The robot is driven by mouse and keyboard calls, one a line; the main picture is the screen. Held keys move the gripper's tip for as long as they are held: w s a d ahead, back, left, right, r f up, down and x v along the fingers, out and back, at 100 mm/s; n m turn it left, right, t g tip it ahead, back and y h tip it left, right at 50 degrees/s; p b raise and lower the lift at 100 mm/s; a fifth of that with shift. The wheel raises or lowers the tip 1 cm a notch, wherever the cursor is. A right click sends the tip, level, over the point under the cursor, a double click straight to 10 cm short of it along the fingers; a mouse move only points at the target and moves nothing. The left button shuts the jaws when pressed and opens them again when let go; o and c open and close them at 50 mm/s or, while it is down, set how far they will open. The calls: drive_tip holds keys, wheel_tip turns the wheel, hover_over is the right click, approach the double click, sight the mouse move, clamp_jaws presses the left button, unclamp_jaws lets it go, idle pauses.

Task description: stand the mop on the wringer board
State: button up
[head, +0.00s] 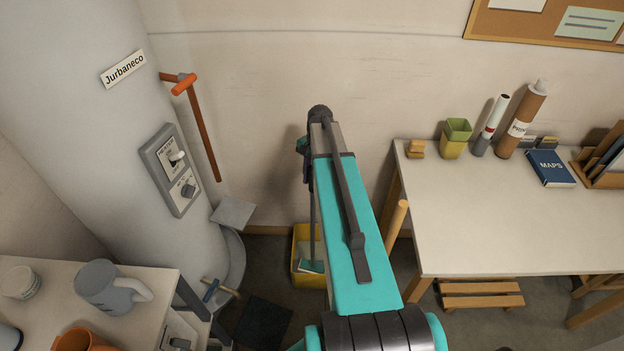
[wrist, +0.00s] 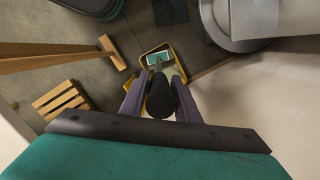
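My gripper (head: 306,150) is above the yellow bucket (head: 299,278), near the back wall. In the wrist view its two purple fingers (wrist: 161,104) are closed around the dark top of the mop's handle (wrist: 160,92). The mop's thin grey pole (head: 313,225) runs down from the gripper to the bucket, close to upright. The bucket also shows in the wrist view (wrist: 146,58), with a pale and teal flat patch (wrist: 160,58) inside. I cannot tell whether this is the wringer board or the mop head. Whether the mop's lower end touches anything is hidden.
A white table (head: 500,225) with books and tubes stands to the right, a slatted wooden stand (head: 481,294) under it. A grey tank (head: 85,120) stands left, with an orange-handled rod (head: 203,135). A low table (head: 55,300) with a jug (head: 105,287) is at lower left.

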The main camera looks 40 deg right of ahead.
drive_tip(key=o, duration=0.4)
drive_tip(key=shift+c, duration=0.2)
drive_tip(key=shift+r, duration=0.1)
wheel_tip(320, 180, up, 14)
drive_tip(key=d+b, duration=0.2)
drive_tip(key=b, duration=0.1)
drive_tip(key=shift+w+f+b, duration=0.25)
drive_tip(key=shift+b, duration=0.05)
idle(0.3)
idle(0.9)
